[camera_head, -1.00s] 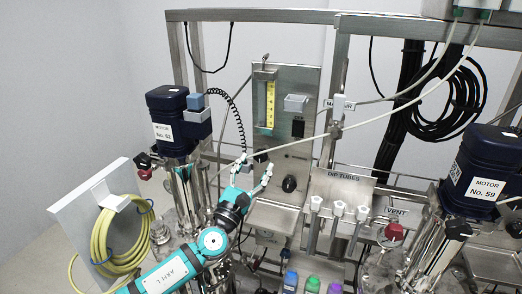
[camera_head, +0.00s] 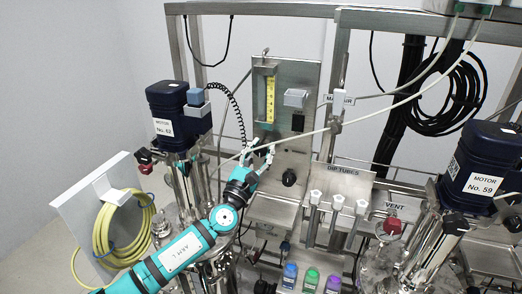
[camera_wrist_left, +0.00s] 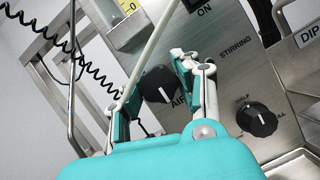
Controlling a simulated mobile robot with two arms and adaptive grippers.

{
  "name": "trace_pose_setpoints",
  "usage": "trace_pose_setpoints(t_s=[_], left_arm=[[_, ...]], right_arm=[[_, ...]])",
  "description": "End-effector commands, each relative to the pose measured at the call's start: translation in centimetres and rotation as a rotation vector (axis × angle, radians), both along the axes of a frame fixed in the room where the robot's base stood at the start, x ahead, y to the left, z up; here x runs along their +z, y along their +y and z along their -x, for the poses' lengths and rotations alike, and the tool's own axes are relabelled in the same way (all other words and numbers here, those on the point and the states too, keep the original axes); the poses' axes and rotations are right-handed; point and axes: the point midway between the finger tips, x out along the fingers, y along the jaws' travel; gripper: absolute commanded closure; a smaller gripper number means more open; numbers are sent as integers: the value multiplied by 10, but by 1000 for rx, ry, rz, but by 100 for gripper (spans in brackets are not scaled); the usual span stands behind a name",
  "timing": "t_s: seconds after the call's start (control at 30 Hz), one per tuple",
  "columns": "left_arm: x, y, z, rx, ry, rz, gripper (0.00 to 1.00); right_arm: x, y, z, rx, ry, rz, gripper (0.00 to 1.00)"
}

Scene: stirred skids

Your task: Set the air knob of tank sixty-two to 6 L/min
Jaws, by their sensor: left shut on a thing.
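The black air knob (camera_wrist_left: 158,84) is on the steel panel (camera_head: 310,85), above the partly covered word AIR in the wrist view. My left gripper (camera_wrist_left: 160,82) is shut on this knob, one finger on each side; in the head view the gripper (camera_head: 258,149) is at the panel's lower left and the knob is hard to make out. The flow meter (camera_head: 270,102) with a yellow scale is above it; its lower end (camera_wrist_left: 128,8) shows in the wrist view, but the float reading cannot be told. My right gripper is in neither view.
The black stirring knob (camera_wrist_left: 257,120) is right of the air knob. A pale thin tube (camera_head: 345,125) crosses close to my left gripper. The motor (camera_head: 170,112) and coiled black cable stand left; dip tubes (camera_head: 338,201) and motor No. 59 (camera_head: 482,165) are right.

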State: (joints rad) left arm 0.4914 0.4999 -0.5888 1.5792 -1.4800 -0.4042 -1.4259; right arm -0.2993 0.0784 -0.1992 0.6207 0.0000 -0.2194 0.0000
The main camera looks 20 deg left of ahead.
Motion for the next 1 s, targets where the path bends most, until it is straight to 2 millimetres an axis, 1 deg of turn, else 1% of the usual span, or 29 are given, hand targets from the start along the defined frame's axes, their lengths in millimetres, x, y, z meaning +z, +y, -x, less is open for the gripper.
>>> trace_pose_setpoints(t_s=[0.03, 0.07, 0.1, 0.27, 0.47, 0.67, 1.0], left_arm=[[0, 0, 0, -1, 0, 0, 95], [0, 0, 0, -1, 0, 0, 99], [0, 0, 0, -1, 0, 0, 100], [-1, 0, 0, -1, 1, 8, 100], [-2, -1, 0, -1, 2, 71, 100], [-2, -1, 0, -2, 6, 206, 100], [-1, -1, 1, -3, 17, 521, 100]], right_arm=[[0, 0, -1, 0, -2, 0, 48], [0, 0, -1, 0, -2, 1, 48], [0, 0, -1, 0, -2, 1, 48], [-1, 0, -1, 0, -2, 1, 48], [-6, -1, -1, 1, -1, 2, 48], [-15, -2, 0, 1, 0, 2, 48], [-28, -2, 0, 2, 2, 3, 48]])
